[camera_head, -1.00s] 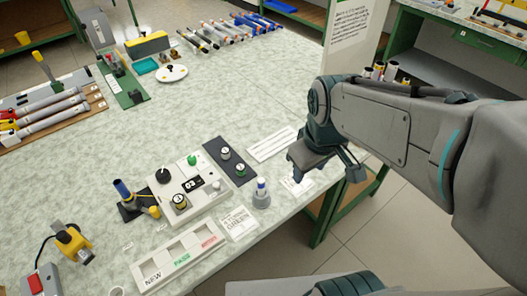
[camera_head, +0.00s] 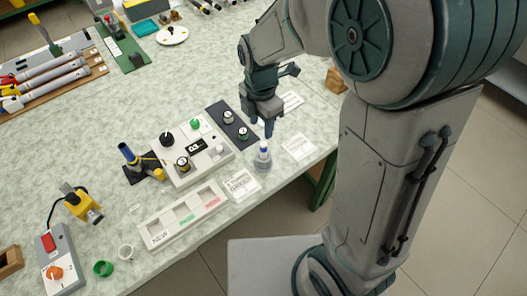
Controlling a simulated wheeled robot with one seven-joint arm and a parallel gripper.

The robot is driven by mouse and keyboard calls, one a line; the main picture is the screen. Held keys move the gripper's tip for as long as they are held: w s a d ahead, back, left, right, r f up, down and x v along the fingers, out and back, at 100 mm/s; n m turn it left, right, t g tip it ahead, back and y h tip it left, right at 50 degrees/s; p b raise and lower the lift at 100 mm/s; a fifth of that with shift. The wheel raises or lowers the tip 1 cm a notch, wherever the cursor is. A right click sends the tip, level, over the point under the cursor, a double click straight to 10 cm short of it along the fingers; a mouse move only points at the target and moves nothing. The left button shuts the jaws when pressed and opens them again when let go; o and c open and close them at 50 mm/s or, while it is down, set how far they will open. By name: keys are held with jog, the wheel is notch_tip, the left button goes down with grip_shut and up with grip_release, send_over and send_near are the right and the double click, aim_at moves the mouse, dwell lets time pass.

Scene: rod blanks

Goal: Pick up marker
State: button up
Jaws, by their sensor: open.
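The marker (camera_head: 264,147), white with a blue band, stands upright in a small grey round holder (camera_head: 263,162) near the front edge of the workbench. My gripper (camera_head: 262,127) points down just above and behind the marker in the picture, with two dark fingers spread and nothing visible between them. The fingertips look close to the marker's top, but I cannot tell the exact gap.
A tray with labelled slots (camera_head: 184,217) is in front. Printed cards (camera_head: 241,184) lie nearby.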

aim_at(264, 144)
notch_tip(264, 144, down, 6)
jog(key=shift+d+f, duration=0.15)
jog(key=shift+f, duration=1.15)
jog(key=shift+d+f, duration=0.15)
jog(key=shift+f, duration=1.1)
jog(key=shift+s, duration=0.1)
jog(key=shift+c, duration=0.4)
grip_shut()
